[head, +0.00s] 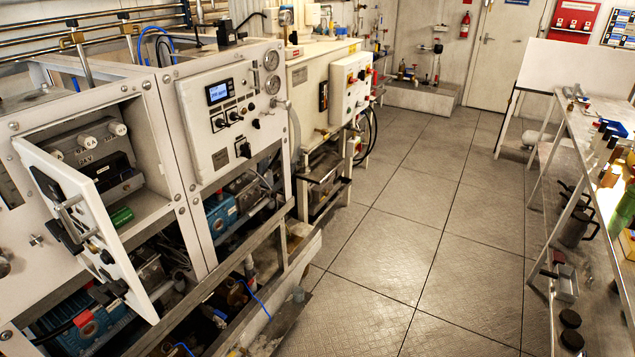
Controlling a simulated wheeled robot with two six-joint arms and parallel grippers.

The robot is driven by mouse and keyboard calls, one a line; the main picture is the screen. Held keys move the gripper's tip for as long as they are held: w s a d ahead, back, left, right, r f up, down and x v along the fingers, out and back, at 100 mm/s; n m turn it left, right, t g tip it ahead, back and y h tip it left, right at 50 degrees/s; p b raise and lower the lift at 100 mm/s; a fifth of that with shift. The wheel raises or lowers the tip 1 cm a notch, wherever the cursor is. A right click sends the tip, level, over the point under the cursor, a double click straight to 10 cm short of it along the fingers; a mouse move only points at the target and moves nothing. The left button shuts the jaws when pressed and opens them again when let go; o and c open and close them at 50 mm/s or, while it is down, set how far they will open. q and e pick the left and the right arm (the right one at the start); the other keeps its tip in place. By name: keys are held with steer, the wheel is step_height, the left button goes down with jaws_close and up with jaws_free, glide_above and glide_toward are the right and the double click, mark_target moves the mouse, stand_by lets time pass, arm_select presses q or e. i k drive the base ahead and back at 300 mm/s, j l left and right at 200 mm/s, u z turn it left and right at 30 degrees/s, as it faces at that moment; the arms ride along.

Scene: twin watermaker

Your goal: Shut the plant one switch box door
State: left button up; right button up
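A white switch box door (112,262) stands open at the left of the head view, swung out from the front of the nearest cabinet. Its visible face carries a dark display, a metal handle (68,218) and dark knobs. Behind it the switch box (150,205) is open, with grey electrical gear (92,158), white round caps and a green part showing inside. The lower part of the opening is partly hidden by the door. No label that I can read says which plant this is. Neither of my grippers is in view.
A similar cabinet to the right has a flat front panel (233,150) with a lit display. Pumps and a metal rail (215,280) run low along the cabinets. The tiled floor (420,220) is clear in the middle. A cluttered workbench (565,110) stands at the right.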

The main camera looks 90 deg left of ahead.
mark_target(82, 212)
steer(key=u, duration=4.35)
steer(key=k+j+z, duration=0.1)
steer(key=k, duration=0.25)
